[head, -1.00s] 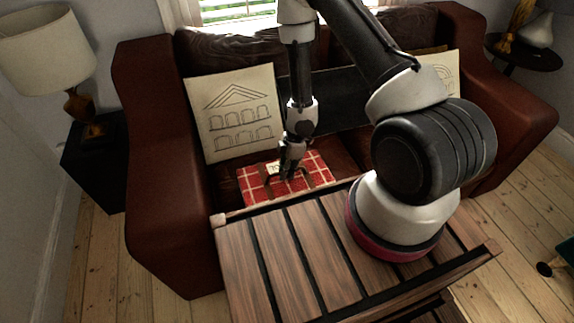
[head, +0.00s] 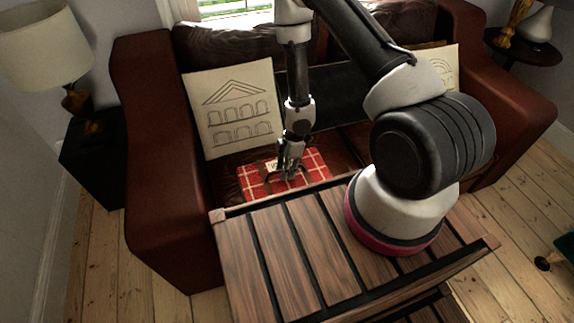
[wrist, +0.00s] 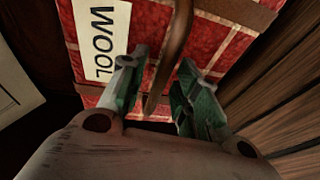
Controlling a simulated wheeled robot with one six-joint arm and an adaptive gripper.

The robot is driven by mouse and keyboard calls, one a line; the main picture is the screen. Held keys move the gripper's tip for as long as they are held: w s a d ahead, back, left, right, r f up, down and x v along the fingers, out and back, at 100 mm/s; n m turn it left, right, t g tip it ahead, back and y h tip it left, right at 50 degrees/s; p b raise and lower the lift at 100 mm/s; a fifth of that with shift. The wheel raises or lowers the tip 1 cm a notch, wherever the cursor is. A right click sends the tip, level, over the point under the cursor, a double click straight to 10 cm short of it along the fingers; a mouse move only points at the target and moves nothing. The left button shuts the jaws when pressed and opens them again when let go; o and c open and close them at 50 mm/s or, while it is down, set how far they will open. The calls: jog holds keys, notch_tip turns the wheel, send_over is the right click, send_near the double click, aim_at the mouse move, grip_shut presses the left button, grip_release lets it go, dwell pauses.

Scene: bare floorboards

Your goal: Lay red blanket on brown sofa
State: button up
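The red blanket (head: 315,168) is a folded bundle with a white grid pattern. It rests on the seat of the brown sofa (head: 160,150), just behind the slatted wooden table, which hides its near edge. In the wrist view the blanket (wrist: 225,45) fills the upper middle, with a white WOOL label and a brown strap handle (wrist: 174,55). My gripper (head: 290,178) is directly over the blanket. In the wrist view my gripper (wrist: 160,95) is open, its two green-padded fingers apart on either side of the handle, with gaps showing.
A cushion with a building drawing (head: 233,108) leans left of the blanket; another cushion (head: 440,70) is at the right. The slatted table (head: 275,255) stands close in front of the sofa. A lamp (head: 45,50) is on the left side table.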

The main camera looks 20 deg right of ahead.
jog(key=v, duration=1.2)
jog(key=w+d+r+m+t+h, duration=0.25)
jog(key=d+r, duration=0.25)
jog(key=r, duration=0.4)
jog(key=w+d+r+m+t+h, duration=0.15)
jog(key=w+d+r, duration=0.3)
jog(key=r, duration=0.45)
jog(key=w+d+r+m+t+h, duration=0.1)
jog(key=w+d+r+m+t, duration=0.15)
jog(key=d+r, duration=0.4)
jog(key=s+d+r+m+h, duration=0.25)
jog(key=s+r+m, duration=0.55)
jog(key=s+r, duration=0.85)
jog(key=s+a+m+y, duration=0.1)
jog(key=s+a+y, duration=0.1)
jog(key=s, duration=0.4)
jog(key=s+a+r+m+y, duration=0.1)
jog(key=s+a+m+y, duration=0.1)
jog(key=s+a, duration=0.2)
jog(key=s, duration=0.2)
jog(key=shift+s+a+r+g+y, duration=0.3)
jog(key=shift+s+r+g+y, duration=0.05)
